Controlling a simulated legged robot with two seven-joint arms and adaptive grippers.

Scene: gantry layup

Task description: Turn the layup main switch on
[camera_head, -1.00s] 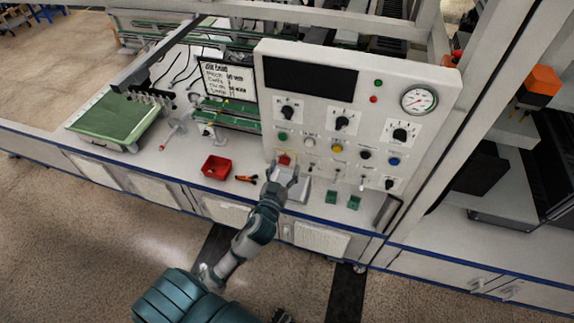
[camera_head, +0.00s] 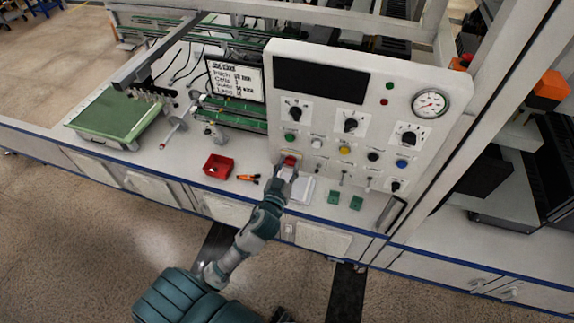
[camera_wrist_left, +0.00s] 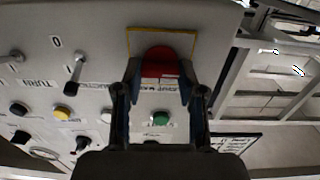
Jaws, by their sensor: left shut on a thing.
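The layup main switch (camera_head: 290,159) is a red knob on a yellow-edged plate at the lower left of the white control panel (camera_head: 325,130). My left gripper (camera_head: 285,170) is at the panel's lower left and covers part of the knob in the head view. In the left wrist view, the red knob (camera_wrist_left: 160,61) sits between the two dark fingertips of my left gripper (camera_wrist_left: 160,75), which is shut on it. The yellow-edged plate (camera_wrist_left: 188,36) shows around the knob, with a partly hidden label beside it. My right gripper is not in view.
Toggle levers (camera_wrist_left: 76,64) and several coloured buttons, including a green one (camera_wrist_left: 160,118), sit close to the knob. A red bin (camera_head: 218,166), an orange-handled tool (camera_head: 248,177) and green blocks (camera_head: 334,197) lie on the bench below the panel. A green tray (camera_head: 112,116) is at left.

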